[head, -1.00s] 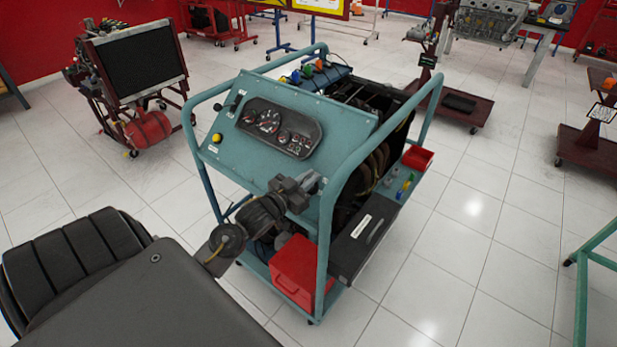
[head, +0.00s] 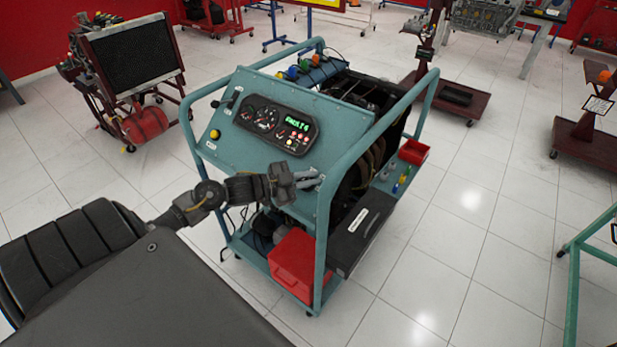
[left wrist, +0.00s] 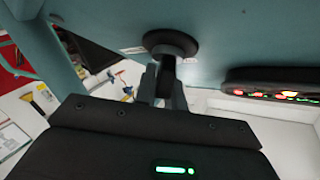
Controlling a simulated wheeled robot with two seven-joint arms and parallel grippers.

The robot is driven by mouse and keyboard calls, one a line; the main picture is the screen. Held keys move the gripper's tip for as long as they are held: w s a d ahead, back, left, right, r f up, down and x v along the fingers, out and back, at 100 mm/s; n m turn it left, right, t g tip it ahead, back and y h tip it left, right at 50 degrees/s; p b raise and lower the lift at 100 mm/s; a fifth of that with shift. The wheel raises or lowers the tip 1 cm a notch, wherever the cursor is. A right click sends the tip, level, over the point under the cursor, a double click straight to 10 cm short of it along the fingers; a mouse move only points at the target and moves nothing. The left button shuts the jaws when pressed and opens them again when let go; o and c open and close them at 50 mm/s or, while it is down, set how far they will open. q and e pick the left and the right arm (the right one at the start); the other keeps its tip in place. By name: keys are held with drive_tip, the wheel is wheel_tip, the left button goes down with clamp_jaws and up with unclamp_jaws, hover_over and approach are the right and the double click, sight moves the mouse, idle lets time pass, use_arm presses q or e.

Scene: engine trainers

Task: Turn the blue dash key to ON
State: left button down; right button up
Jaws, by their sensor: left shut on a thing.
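The teal dash panel (head: 235,150) slopes on the front of the engine trainer cart. Its black gauge cluster (head: 264,120) is lit, with red lights and green text that looks like a fault message. My left gripper (head: 312,178) is at the panel's lower right part. In the left wrist view, its fingers (left wrist: 164,88) are shut on the dash key (left wrist: 166,65), in front of a round dark collar on the panel. The key looks dark there, its blue does not show, and the fingers cover most of it. In the head view the key is hidden. My right gripper is out of view.
The cart's teal tube frame (head: 325,225) rises close beside my left gripper. A red box (head: 298,262) and a black case (head: 360,232) sit low on the cart. A yellow button (head: 215,134) is at the panel's left. Open tiled floor lies to the right.

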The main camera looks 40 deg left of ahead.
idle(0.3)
use_arm(q)
drive_tip(key=c, duration=1.5)
unclamp_jaws()
drive_tip(key=shift+d, duration=0.1)
drive_tip(key=shift+m, duration=0.3)
drive_tip(key=shift+b+v, duration=0.8)
drive_tip(key=shift+v, duration=4.6)
drive_tip(key=shift+w, duration=0.1)
